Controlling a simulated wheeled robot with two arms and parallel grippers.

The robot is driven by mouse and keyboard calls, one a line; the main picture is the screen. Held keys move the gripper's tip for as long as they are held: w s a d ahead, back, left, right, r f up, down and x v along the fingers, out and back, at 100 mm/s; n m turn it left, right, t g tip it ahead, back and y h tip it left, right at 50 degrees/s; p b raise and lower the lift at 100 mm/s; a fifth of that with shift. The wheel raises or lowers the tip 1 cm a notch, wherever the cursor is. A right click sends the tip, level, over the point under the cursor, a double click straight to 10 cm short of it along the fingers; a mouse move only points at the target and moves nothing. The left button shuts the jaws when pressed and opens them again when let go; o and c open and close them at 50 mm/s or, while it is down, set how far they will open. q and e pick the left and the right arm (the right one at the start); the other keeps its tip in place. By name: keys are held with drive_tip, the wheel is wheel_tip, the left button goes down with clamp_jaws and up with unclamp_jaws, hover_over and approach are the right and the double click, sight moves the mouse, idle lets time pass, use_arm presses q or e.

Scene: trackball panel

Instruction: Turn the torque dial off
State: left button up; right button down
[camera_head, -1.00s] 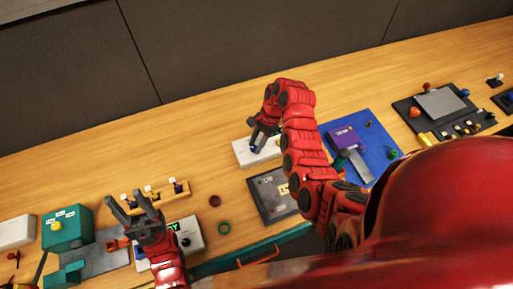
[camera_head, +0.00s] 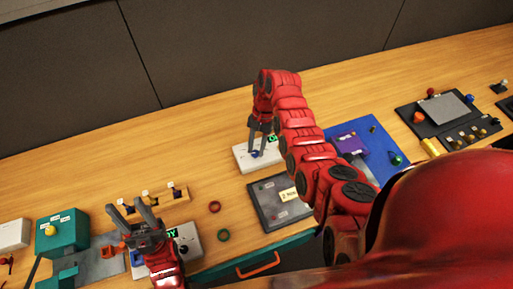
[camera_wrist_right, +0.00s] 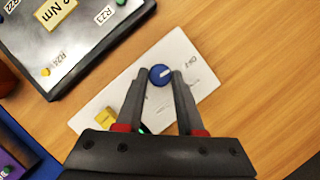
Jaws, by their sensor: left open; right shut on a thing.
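A white panel (camera_head: 240,157) on the table carries a blue dial with a pale pointer mark, seen clearly in the right wrist view (camera_wrist_right: 160,75). My right gripper (camera_head: 259,153) reaches down onto this panel. In the right wrist view its fingertips (camera_wrist_right: 157,74) are on either side of the blue dial, shut on it. The panel also has a yellow part (camera_wrist_right: 108,120) and a small green light or display (camera_head: 272,139), partly hidden by the gripper in the wrist view. My left gripper (camera_head: 128,207) is open and empty, over the table at the left.
A dark grey panel (camera_head: 265,205) with a "2 Nm" label lies just in front of the white panel. A blue board (camera_head: 375,150) is to the right. The table behind the white panel is clear.

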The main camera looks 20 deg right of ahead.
drive_tip(key=shift+w, duration=0.1)
drive_tip(key=c, duration=0.5)
unclamp_jaws()
drive_tip(key=shift+b+v, duration=1.75)
drive_tip(key=shift+v, duration=6.95)
